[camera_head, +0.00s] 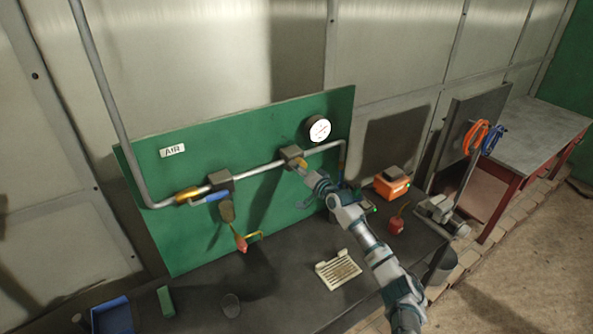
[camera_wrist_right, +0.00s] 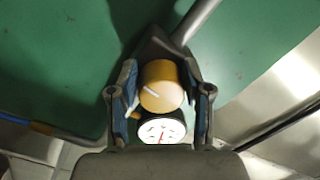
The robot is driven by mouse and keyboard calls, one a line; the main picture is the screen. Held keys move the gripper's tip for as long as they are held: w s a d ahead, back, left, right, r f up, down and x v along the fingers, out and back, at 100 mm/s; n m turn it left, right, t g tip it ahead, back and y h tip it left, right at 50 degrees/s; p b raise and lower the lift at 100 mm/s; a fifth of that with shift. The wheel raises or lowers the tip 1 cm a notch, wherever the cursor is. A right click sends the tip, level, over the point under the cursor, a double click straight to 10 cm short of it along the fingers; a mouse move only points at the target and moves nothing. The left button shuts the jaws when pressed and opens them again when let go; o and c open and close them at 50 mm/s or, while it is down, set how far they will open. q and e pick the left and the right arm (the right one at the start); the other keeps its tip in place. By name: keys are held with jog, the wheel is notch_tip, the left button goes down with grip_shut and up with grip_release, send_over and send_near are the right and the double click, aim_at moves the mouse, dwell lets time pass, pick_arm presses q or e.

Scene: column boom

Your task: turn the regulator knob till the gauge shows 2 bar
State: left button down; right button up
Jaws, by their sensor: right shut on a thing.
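The regulator is a dark block (camera_head: 290,152) on the grey pipe of the green panel. Its round yellow knob (camera_wrist_right: 161,86) has a white pointer line slanting to the upper left in the wrist view. My right gripper (camera_head: 308,171) reaches it from the front, with its fingers (camera_wrist_right: 160,78) shut on either side of the knob. The white gauge (camera_head: 319,129) is above right of the regulator; it also shows in the wrist view (camera_wrist_right: 162,130), partly cut off by my gripper. A red needle shows, but the numbers are too small to read. My left gripper is out of view.
A valve (camera_head: 220,181) with a blue handle and a hanging red-tipped piece sits left on the pipe. An orange box (camera_head: 392,185), a red oil can (camera_head: 396,224) and a slotted white tray (camera_head: 338,270) are on the dark bench (camera_head: 285,285). A blue bin (camera_head: 112,315) stands front left.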

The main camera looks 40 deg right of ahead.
jog(key=shift+d+r, duration=0.35)
jog(key=shift+r, duration=0.3)
jog(key=o, duration=1.1)
jog(key=shift+s, duration=0.1)
jog(key=shift+c, duration=0.2)
jog(key=shift+o, duration=0.5)
jog(key=shift+s+d+f, duration=0.1)
jog(key=shift+d+f, duration=0.35)
jog(key=shift+f, duration=0.05)
jog(key=s, duration=1.2)
jog(key=shift+a, duration=0.25)
